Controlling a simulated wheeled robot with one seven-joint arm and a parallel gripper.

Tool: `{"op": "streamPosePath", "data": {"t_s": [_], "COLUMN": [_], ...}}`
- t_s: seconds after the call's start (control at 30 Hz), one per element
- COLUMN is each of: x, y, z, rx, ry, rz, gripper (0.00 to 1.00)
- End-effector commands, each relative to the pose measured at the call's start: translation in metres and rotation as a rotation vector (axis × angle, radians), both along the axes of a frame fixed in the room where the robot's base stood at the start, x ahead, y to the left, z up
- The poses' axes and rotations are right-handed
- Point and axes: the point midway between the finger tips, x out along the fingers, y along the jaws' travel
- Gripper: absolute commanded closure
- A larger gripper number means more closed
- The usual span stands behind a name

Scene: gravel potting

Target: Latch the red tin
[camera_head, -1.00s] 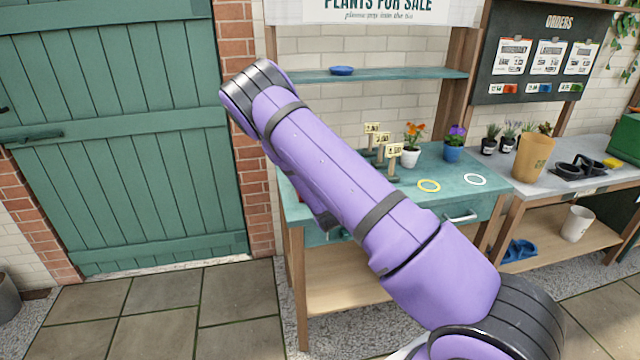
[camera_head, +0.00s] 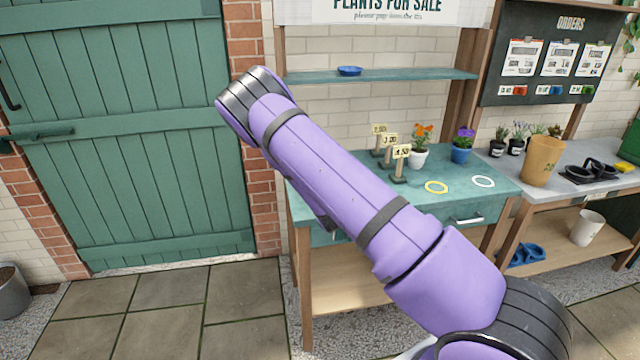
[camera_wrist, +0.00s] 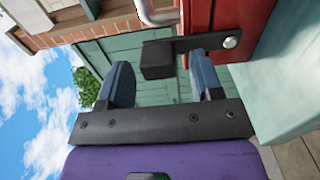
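The red tin (camera_wrist: 232,20) shows in the wrist view at the upper right. A black latch bar (camera_wrist: 188,47) is fixed to it by a round screw and ends in a black block. A bent silver metal loop (camera_wrist: 152,14) is above the block. My gripper (camera_wrist: 165,82) is open, with its two blue fingers apart. The block appears between the fingers, and the right finger overlaps the bar; I cannot tell whether they touch. In the head view my purple arm hides the tin and the gripper.
The green potting bench (camera_head: 465,196) carries price signs (camera_head: 400,158), flower pots, a yellow ring (camera_head: 436,187) and a white ring (camera_head: 483,182). A blue dish (camera_head: 349,71) sits on the shelf above. A green door (camera_head: 120,130) is at the left. The paved floor in front is clear.

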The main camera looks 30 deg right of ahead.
Motion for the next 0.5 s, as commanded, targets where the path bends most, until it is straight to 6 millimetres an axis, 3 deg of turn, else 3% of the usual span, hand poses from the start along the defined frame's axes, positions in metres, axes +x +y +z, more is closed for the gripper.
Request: {"op": "streamPosePath", "data": {"t_s": [0.27,0.5], "x": [-0.002,-0.031], "y": [0.000,0.009], "z": [0.000,0.000], "rx": [0.001,0.001], "ry": [0.000,0.002], "rz": [-0.001,0.000], "gripper": [0.40,0.40]}}
